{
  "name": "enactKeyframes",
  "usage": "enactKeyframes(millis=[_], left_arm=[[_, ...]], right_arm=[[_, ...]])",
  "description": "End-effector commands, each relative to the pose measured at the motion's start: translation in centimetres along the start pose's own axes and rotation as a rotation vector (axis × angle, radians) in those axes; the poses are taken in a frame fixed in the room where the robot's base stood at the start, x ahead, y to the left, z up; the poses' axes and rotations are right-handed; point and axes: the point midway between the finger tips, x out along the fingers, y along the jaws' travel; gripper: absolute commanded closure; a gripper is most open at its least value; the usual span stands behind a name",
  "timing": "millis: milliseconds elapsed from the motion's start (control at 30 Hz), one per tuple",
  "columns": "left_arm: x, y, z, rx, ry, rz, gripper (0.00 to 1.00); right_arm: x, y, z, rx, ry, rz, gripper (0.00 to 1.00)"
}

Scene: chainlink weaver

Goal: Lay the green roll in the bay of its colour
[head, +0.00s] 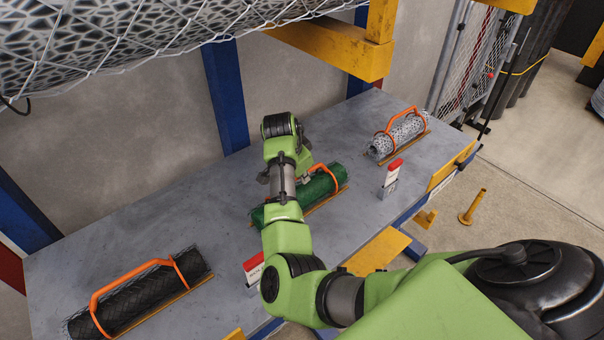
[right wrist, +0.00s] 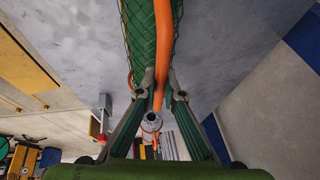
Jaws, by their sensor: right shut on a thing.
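The green roll (head: 318,185) of wire mesh, with an orange carrying handle (head: 329,174), is at the middle of the grey bench, along a thin yellow-brown strip. My arm hides its middle. I cannot tell whether it rests on the bench or is slightly raised. In the right wrist view the green roll (right wrist: 142,45) runs up between and beyond the fingers. My right gripper (right wrist: 164,90) is shut on its orange handle (right wrist: 163,50). In the head view my right wrist stands over the roll and the fingertips are hidden. My left gripper is out of view. No green-marked bay is clearly visible.
A black roll (head: 140,298) with an orange handle lies at the bench's near left. A silvery mesh roll (head: 396,139) lies at the far right. Red-topped cards (head: 394,170) stand along the bench's front edge (head: 415,208). A large mesh roll (head: 120,35) hangs above. A yellow post (head: 473,207) stands on the floor.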

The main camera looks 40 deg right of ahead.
Motion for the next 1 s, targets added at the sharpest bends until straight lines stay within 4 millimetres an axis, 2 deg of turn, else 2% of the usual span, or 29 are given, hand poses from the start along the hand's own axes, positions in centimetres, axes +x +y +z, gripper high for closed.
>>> enactKeyframes(millis=[33, 67, 100, 133, 400, 533, 1000], left_arm=[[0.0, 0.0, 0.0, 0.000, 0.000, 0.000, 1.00], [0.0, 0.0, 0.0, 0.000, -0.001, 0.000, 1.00], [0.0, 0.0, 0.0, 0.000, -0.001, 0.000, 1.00], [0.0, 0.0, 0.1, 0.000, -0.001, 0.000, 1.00], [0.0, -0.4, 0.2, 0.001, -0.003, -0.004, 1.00], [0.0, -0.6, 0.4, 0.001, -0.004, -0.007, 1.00], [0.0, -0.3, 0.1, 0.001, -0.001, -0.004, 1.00]], right_arm=[[-0.1, -0.1, -0.2, 0.002, 0.004, -0.005, 1.00], [-0.1, -0.2, -0.2, 0.002, 0.004, -0.005, 0.84], [-0.1, -0.2, -0.2, 0.002, 0.004, -0.005, 0.74], [-0.1, -0.2, -0.2, 0.002, 0.004, -0.005, 0.72], [0.2, 0.2, 0.2, -0.001, -0.003, 0.004, 0.72], [-0.4, -0.1, -0.1, 0.000, -0.001, 0.001, 0.72], [-7.8, -1.8, -3.3, 0.003, 0.002, -0.004, 0.72]])
